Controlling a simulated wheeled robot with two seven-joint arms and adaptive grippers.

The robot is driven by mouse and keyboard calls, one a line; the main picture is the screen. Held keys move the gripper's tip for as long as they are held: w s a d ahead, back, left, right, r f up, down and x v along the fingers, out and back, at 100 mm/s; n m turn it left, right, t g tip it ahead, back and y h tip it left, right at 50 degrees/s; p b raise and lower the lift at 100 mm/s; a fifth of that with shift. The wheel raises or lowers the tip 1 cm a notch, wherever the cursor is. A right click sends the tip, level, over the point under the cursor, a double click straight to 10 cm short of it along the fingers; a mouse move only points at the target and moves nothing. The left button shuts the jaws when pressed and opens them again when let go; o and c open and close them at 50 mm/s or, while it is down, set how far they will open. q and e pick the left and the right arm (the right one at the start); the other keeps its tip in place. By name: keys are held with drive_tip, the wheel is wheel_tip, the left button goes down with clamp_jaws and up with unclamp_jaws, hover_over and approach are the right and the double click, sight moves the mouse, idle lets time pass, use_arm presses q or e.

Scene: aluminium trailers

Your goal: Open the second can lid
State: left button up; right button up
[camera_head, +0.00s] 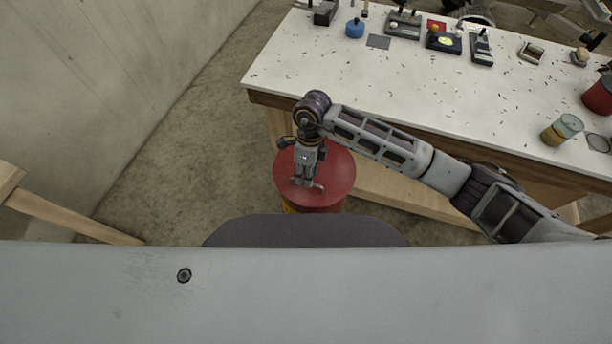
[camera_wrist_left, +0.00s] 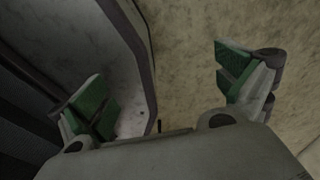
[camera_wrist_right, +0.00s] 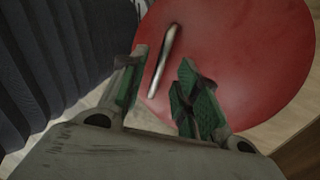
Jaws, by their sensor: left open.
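A can with a round red lid (camera_head: 335,180) stands on the floor in front of the table; a bit of its yellow-orange side shows below the lid. The lid also fills much of the right wrist view (camera_wrist_right: 240,50), with a metal bar handle (camera_wrist_right: 165,58) on it. My right gripper (camera_head: 307,184) points down over the lid. Its fingers (camera_wrist_right: 160,72) are apart, and the handle appears between them; I cannot tell whether they touch it. My left gripper (camera_wrist_left: 165,85) is open and empty, outside the head view.
A white table (camera_head: 420,85) stands behind.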

drive_tip(key=shift+s+f, duration=0.15)
drive_tip(key=shift+f, duration=0.8)
use_arm(q)
drive_tip(key=shift+w+r, duration=0.1)
drive_tip(key=shift+w, duration=0.8)
use_arm(e)
clamp_jaws()
use_arm(q)
drive_tip(key=shift+s+d, duration=0.15)
